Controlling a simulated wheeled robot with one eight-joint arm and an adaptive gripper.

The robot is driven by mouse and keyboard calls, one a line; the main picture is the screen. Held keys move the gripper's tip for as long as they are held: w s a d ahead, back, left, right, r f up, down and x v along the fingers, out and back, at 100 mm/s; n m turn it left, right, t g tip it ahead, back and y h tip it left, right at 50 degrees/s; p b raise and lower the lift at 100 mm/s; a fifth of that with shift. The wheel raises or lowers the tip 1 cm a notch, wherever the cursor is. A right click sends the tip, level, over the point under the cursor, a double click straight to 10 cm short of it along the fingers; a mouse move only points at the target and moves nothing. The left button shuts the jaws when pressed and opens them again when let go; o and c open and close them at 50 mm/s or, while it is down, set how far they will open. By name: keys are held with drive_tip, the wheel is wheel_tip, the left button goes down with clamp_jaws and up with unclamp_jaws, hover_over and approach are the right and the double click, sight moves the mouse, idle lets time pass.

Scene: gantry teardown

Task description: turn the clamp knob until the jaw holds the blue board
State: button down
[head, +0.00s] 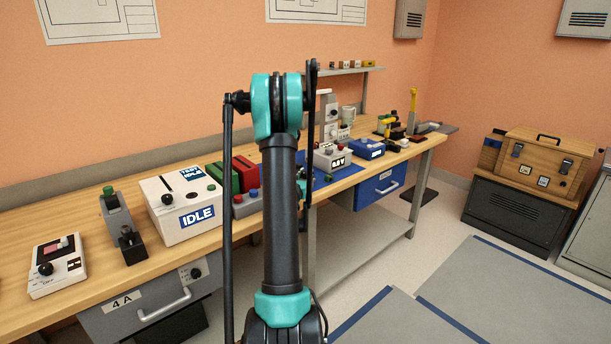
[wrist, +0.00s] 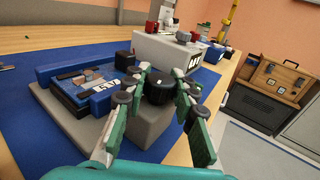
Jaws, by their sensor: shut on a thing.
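In the wrist view the black clamp knob (wrist: 160,89) sits at the end of a grey clamp block (wrist: 150,124). My gripper (wrist: 163,86) has its green fingers shut on the knob, one on each side. The blue board (wrist: 82,88), with small chips and a white label, lies flat on the grey clamp base (wrist: 75,125) left of the knob. A blue bar lies along the board's far edge. Whether the jaw touches the board cannot be told. In the head view my arm hides the clamp, the knob and my fingertips.
A blue mat (wrist: 207,78) lies under the clamp on the wooden bench (head: 95,225). A white box (wrist: 165,50) stands just behind the knob. In the head view a white IDLE box (head: 185,205) and red and green blocks stand left of my arm.

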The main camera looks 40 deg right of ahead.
sight(306, 171)
drive_tip(key=shift+m+g+h, duration=0.5)
drive_tip(key=shift+m+g, duration=0.1)
drive_tip(key=shift+g, duration=0.1)
drive_tip(key=c, duration=1.2)
unclamp_jaws()
drive_tip(key=shift+r, duration=0.1)
wheel_tip(306, 171, up, 10)
drive_tip(key=shift+f, duration=0.1)
